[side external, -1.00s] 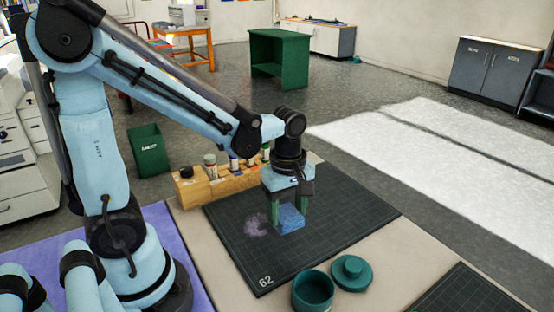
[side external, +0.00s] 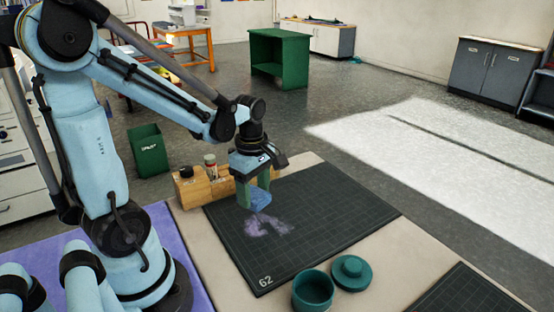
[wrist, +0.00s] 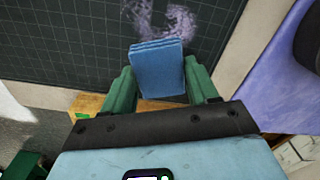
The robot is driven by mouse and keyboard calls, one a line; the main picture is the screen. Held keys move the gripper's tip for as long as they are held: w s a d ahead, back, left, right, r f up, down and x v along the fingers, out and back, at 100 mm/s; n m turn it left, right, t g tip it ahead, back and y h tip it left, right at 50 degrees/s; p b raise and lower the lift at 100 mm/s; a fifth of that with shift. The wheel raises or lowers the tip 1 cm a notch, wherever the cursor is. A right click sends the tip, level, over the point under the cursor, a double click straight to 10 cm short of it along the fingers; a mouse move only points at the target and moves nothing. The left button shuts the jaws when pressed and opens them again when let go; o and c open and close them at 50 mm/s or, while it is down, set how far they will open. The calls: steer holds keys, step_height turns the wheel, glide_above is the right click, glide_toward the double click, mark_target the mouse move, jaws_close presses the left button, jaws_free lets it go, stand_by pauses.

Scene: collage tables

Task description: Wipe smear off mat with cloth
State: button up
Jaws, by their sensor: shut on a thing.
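My gripper (side external: 254,196) is shut on a blue folded cloth (wrist: 158,70), which sits between its green fingers in the wrist view. The cloth also shows in the side external view (side external: 260,201), over the back-left part of the dark gridded mat (side external: 330,205). I cannot tell whether it touches the mat. A pale purple smear (side external: 268,226) lies on the mat just in front of the cloth. The smear shows beyond the cloth in the wrist view (wrist: 181,22), with part of it hidden by the cloth.
A wooden rack (side external: 190,189) with jars stands by the mat's back-left edge, partly hidden by my gripper. An open teal pot (side external: 313,291) and its teal lid (side external: 351,273) are by the mat's front edge. The mat's right part is clear.

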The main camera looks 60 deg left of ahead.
mark_target(280, 239)
steer(key=shift+s+a+f+n, duration=0.1)
steer(key=shift+s+a+n, duration=0.2)
steer(key=shift+a, duration=0.35)
steer(key=shift+f, duration=2)
steer(key=shift+f, duration=0.4)
steer(key=shift+d, duration=5.6)
steer(key=shift+w, duration=0.15)
steer(key=shift+w+a+f, duration=0.1)
steer(key=shift+w+a, duration=0.25)
steer(key=shift+w, duration=0.45)
